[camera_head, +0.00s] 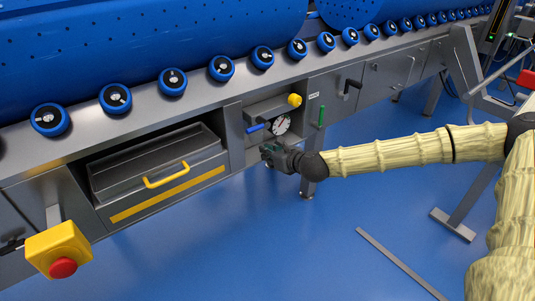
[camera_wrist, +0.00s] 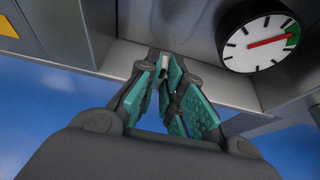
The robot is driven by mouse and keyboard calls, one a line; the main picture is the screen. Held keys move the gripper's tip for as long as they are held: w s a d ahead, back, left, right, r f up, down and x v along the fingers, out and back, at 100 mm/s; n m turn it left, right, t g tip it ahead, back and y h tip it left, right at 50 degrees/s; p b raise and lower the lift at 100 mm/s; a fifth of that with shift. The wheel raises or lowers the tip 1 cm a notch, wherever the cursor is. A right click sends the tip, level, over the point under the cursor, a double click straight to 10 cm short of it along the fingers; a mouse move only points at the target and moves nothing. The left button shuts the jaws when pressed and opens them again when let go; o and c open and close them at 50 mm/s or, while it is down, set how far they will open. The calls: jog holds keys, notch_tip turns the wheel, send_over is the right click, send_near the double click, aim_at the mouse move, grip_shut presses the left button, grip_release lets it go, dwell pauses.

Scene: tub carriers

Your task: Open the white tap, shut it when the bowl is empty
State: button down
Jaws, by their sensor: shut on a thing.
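My gripper (camera_wrist: 166,80) is below a round dial in a steel recess, its teal-padded fingers closed together on a small pale piece (camera_wrist: 165,61), which I take to be the white tap. The fingers cover most of it, so I cannot tell how its lever is turned. In the head view my gripper (camera_head: 267,152) is at the recess's lower front, hiding the tap. The white-faced dial (camera_head: 281,124) also shows in the wrist view (camera_wrist: 259,42), its red needle pointing right to a green zone. I cannot make out a bowl or its contents.
A blue handle (camera_head: 253,128) and a yellow knob (camera_head: 295,99) are just above my gripper. A green handle (camera_head: 321,115) is to the right. A drawer with a yellow handle (camera_head: 167,175) and a red stop button (camera_head: 63,267) are left. Blue floor is open in front.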

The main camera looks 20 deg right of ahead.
jog(key=c, duration=1.8)
grip_release()
jog(key=shift+s+d+f, duration=0.1)
jog(key=shift+d+f, duration=0.05)
jog(key=shift+f, duration=0.25)
jog(key=shift+o, duration=0.2)
jog(key=shift+r, duration=0.1)
jog(key=shift+r, duration=0.15)
jog(key=v, duration=1.1)
jog(key=shift+s, duration=0.35)
jog(key=shift+d+r, duration=0.1)
jog(key=shift+d, duration=0.05)
